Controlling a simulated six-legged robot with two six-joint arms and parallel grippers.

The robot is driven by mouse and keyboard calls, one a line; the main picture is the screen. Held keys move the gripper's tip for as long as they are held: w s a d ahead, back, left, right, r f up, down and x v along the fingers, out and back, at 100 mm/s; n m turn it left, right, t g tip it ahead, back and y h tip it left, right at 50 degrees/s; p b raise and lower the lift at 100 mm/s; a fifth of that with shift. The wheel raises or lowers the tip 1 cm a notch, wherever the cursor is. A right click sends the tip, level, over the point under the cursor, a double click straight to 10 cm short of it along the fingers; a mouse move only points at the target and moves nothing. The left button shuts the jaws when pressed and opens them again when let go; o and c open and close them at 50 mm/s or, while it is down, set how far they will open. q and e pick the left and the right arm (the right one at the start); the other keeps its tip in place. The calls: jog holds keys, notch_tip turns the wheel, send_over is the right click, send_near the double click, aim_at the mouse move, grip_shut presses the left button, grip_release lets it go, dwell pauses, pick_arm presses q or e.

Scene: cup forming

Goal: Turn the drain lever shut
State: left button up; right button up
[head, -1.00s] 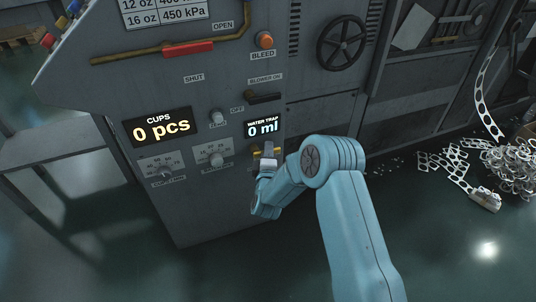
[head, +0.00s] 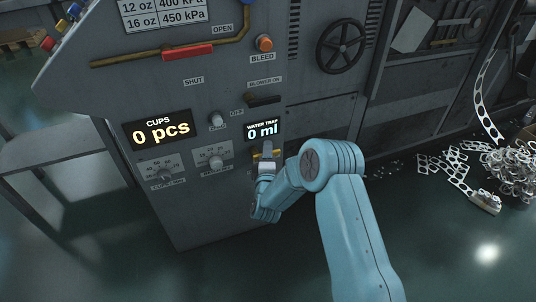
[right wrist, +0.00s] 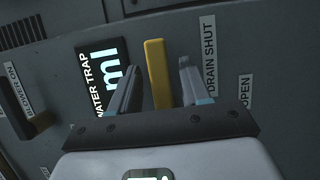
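The yellow drain lever (right wrist: 158,72) shows in the right wrist view, standing between the two fingers of my right gripper (right wrist: 157,85). A gap shows on each side of it, so the fingers are open around the lever. Labels reading "DRAIN SHUT" (right wrist: 209,55) and "OPEN" (right wrist: 245,92) are to the right of the fingers. In the head view my right gripper (head: 266,152) is at the panel just below the water trap display (head: 262,131), which reads 0 ml. There it mostly hides the lever. My left gripper is not in view.
The blower switch (head: 263,100) sits above the display, and a knob (head: 215,163) is to the left. A red-handled lever (head: 187,51) and handwheel (head: 342,43) are higher up. Scrap strips (head: 465,178) lie on the floor at right.

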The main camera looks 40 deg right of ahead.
jog(key=p+v, duration=0.4)
jog(key=v, duration=1.2)
jog(key=shift+s+a, duration=0.1)
jog(key=shift+s, duration=0.05)
